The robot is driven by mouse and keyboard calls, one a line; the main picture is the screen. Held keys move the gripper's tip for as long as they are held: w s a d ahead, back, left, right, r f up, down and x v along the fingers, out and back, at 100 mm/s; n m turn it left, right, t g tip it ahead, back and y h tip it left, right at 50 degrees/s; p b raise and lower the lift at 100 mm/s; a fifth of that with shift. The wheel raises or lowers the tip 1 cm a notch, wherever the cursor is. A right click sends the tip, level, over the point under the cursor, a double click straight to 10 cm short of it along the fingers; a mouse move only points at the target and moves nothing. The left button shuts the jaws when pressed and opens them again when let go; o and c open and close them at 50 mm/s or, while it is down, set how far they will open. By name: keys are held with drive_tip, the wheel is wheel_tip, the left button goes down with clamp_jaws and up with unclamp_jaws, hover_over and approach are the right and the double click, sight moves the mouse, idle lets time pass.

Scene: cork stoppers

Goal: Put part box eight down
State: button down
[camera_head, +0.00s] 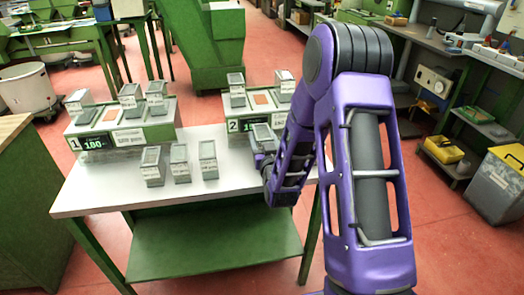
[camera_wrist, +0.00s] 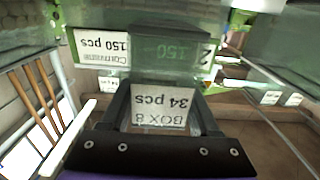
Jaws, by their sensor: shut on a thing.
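My gripper (camera_wrist: 160,120) is shut on part box eight (camera_wrist: 161,106), whose white label reads "BOX 8, 34 pcs" upside down in the wrist view. In the head view the held box (camera_head: 262,133) shows beside my arm, in front of station 2 (camera_head: 240,125). Station 2's front, with a "150 pcs" label (camera_wrist: 102,48) and a green display reading 150, lies just beyond the box in the wrist view. The box looks upright; I cannot tell whether it touches the table or station. My arm hides part of station 2.
Station 1 (camera_head: 128,134) reads 180 and carries several small boxes. Three more boxes stand in front of it: one (camera_head: 152,167), a second (camera_head: 180,163) and a third (camera_head: 208,160). The white table (camera_head: 110,188) is bare at its front left.

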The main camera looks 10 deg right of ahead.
drive_tip(key=shift+f, duration=1.8)
drive_tip(key=shift+f, duration=0.2)
drive_tip(key=shift+c, duration=0.6)
unclamp_jaws()
drive_tip(key=shift+r, duration=0.1)
drive_tip(key=shift+s, duration=0.3)
drive_tip(key=s, duration=1.1)
drive_tip(key=shift+s, duration=0.25)
drive_tip(key=shift+r, duration=0.1)
